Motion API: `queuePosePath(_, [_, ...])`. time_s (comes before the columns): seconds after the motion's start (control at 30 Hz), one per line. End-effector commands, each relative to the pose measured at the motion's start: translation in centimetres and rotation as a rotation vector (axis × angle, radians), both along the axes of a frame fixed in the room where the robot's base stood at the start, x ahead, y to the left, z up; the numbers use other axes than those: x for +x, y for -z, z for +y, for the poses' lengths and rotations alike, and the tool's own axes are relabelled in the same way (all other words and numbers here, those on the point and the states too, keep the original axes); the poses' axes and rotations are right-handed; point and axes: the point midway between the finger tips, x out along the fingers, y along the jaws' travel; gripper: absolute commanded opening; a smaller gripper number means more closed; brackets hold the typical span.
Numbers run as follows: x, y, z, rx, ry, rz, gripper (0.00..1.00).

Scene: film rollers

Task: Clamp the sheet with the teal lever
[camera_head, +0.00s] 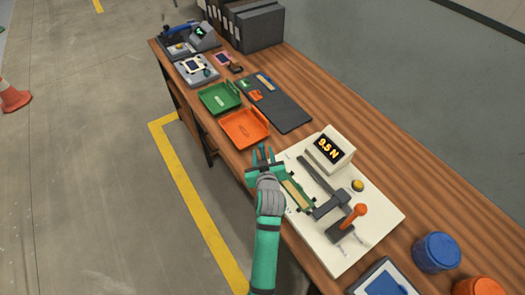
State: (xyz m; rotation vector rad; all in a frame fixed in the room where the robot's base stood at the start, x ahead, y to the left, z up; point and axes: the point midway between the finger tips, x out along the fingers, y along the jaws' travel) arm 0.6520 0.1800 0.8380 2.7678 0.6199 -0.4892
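My gripper (263,157), at the end of my green and grey arm, hangs over the left edge of a white base plate (365,233). Its fingers look spread apart, with nothing seen between them. Just right of it, a narrow pale strip with green edges (297,192), perhaps the sheet, lies in a dark fixture (328,206) on the plate. I make out no teal lever; my arm and gripper cover part of the plate's left side.
A display box (329,148) reading 9.5 N and a yellow button (357,185) are on the plate. Green (219,97) and orange (244,128) trays and a dark mat (285,111) lie farther up the bench. A blue container (437,252) stands at lower right.

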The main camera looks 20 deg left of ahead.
Motion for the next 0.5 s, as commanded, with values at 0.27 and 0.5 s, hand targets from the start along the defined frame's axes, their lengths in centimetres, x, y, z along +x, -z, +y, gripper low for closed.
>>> queuePosePath(0.27, [1.9, 0.8, 0.9, 0.002, -0.001, 0.000, 0.35])
queuePosePath(0.5, [2.0, 0.9, 0.9, 0.002, -0.001, 0.000, 0.35])
